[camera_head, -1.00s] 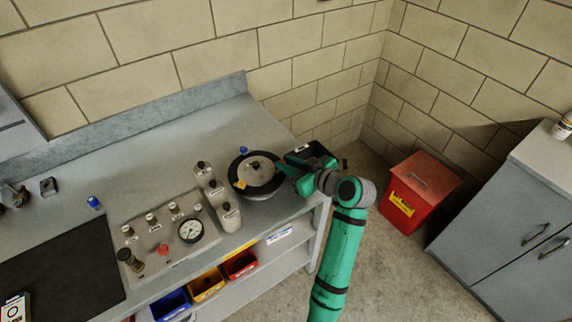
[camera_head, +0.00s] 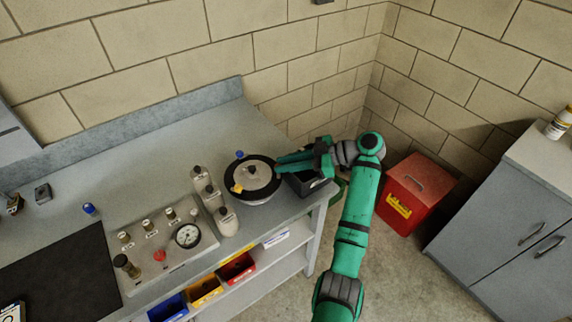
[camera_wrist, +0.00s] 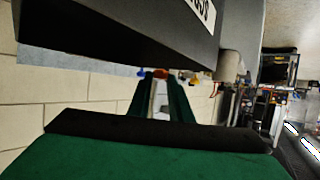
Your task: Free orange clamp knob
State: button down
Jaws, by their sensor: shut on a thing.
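A round pot (camera_head: 262,192) with a grey lid (camera_head: 254,173) and black rim stands at the bench's right end. A blue knob (camera_head: 239,154) is at its back and a yellow one (camera_head: 237,188) at its front left. My gripper (camera_head: 279,163) reaches in from the right, level at the rim. In the wrist view, its green fingers (camera_wrist: 162,85) are shut on a small orange-red knob (camera_wrist: 160,73), which I take for the orange clamp knob. The fingers hide it in the head view.
Grey bottles (camera_head: 226,221) and a gauge panel (camera_head: 160,252) are left. A red bin (camera_head: 412,195) and grey cabinet (camera_head: 520,235) stand right.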

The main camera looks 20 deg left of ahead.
jog(key=shift+s+a+f, duration=0.1)
jog(key=shift+a+f, duration=0.05)
dwell(0.3)
jog(key=c, duration=1.9)
grip_release()
jog(key=v, duration=1.1)
jog(key=shift+w+a, duration=0.1)
jog(key=shift+w, duration=0.15)
